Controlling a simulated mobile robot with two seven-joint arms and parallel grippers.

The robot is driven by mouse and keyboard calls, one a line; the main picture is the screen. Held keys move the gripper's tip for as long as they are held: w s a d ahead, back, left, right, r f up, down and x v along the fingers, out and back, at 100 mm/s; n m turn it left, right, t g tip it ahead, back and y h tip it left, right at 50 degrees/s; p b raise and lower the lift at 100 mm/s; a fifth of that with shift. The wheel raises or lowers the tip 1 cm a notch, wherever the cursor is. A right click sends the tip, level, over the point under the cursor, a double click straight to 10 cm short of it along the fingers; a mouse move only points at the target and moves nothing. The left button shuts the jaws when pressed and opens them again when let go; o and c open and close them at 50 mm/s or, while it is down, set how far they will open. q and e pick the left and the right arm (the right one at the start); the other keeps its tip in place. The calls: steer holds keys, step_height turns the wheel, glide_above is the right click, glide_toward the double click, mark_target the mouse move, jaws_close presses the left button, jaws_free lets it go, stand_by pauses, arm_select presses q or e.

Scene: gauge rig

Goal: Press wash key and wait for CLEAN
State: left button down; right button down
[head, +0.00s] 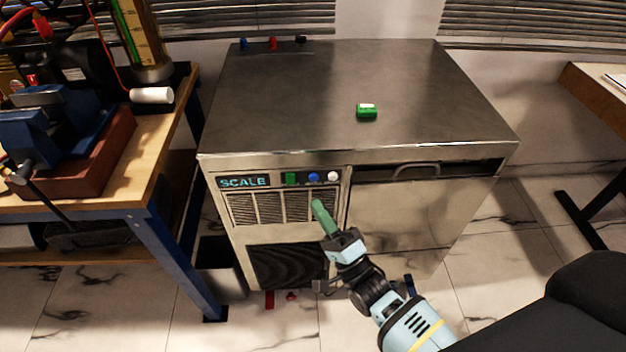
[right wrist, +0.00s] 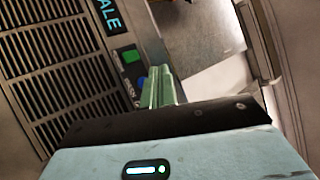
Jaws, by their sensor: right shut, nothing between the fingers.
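A steel machine (head: 400,75) has a front panel with a small display (head: 244,182) reading SCALE in blue letters. The end of that display also shows in the right wrist view (right wrist: 107,15). Right of it sit a green key (head: 291,179), a blue key (head: 313,177) and a white key (head: 333,175). The green key shows in the right wrist view (right wrist: 131,56), with small lettering I cannot read. My right gripper (head: 319,207) is shut and empty, its green fingertips in front of the grille just below the keys. I cannot tell whether they touch the panel. My left gripper is out of view.
A wooden workbench (head: 150,150) with a blue vise (head: 60,130) stands at the left. A bar handle (head: 415,170) is on the machine's right front.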

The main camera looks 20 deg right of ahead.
mark_target(313, 178)
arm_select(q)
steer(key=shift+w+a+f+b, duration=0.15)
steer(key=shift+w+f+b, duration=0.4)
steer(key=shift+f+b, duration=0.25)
arm_select(e)
steer(key=w, duration=0.2)
steer(key=w+d, duration=0.1)
steer(key=w, duration=0.1)
steer(key=shift+d, duration=0.1)
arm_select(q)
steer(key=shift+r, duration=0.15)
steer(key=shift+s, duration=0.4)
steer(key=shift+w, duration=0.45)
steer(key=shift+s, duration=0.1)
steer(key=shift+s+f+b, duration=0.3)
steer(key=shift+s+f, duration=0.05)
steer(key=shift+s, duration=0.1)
arm_select(e)
steer(key=shift+w+d, duration=0.1)
steer(key=shift+w, duration=0.35)
